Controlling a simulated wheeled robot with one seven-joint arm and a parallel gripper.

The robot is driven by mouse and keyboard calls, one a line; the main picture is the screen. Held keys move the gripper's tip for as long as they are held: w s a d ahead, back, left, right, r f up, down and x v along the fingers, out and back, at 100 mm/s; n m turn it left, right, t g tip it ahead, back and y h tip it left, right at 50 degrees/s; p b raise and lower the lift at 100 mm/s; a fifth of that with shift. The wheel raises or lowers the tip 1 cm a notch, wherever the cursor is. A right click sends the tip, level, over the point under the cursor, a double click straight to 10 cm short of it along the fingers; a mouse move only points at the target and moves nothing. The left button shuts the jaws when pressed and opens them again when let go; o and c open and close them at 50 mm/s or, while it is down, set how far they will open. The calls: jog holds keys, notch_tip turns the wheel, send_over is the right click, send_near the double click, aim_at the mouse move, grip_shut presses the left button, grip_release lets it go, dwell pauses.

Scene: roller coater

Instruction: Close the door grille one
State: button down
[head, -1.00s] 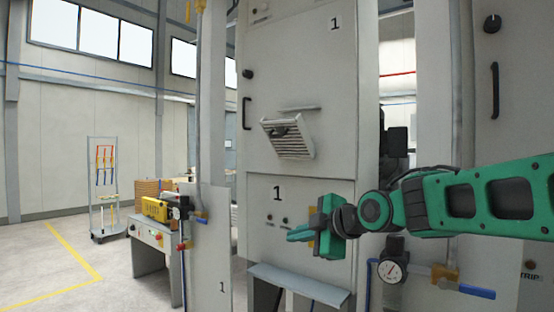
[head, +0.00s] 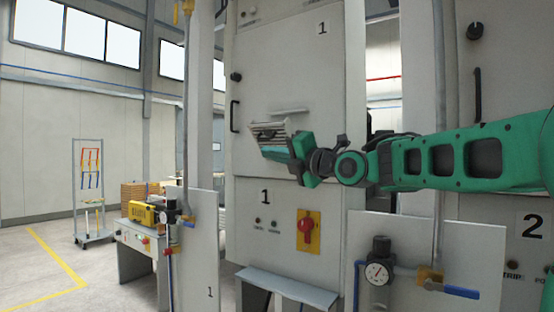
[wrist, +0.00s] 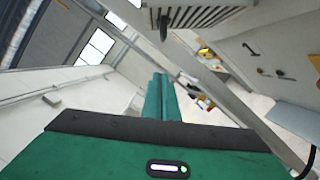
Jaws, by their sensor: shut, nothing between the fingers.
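The door grille one (head: 267,130) is a pale slatted panel on the grey cabinet door marked 1. It stands tilted out from the door face, under a thin ledge. My gripper (head: 268,153) is shut and empty, in front of the grille's lower part in the head view and hiding some of it. In the wrist view the slatted grille (wrist: 215,14) crosses the top, with a dark knob-like piece hanging by its edge. My closed green fingers (wrist: 160,92) point just below it. I cannot tell whether they touch it.
Below are a red rotary switch (head: 305,229) on a yellow plate and a grey shelf (head: 290,287). A pressure gauge (head: 377,272) and a blue-handled valve (head: 455,289) stand at the lower right. A black door handle (head: 234,116) is left of the grille. The floor at left is open.

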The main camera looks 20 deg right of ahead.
jog(key=w+r, duration=0.2)
jog(key=w, duration=0.4)
jog(key=shift+w+d+r, duration=0.25)
jog(key=shift+d+r, duration=0.1)
jog(key=shift+d, duration=0.1)
jog(key=shift+a, duration=0.1)
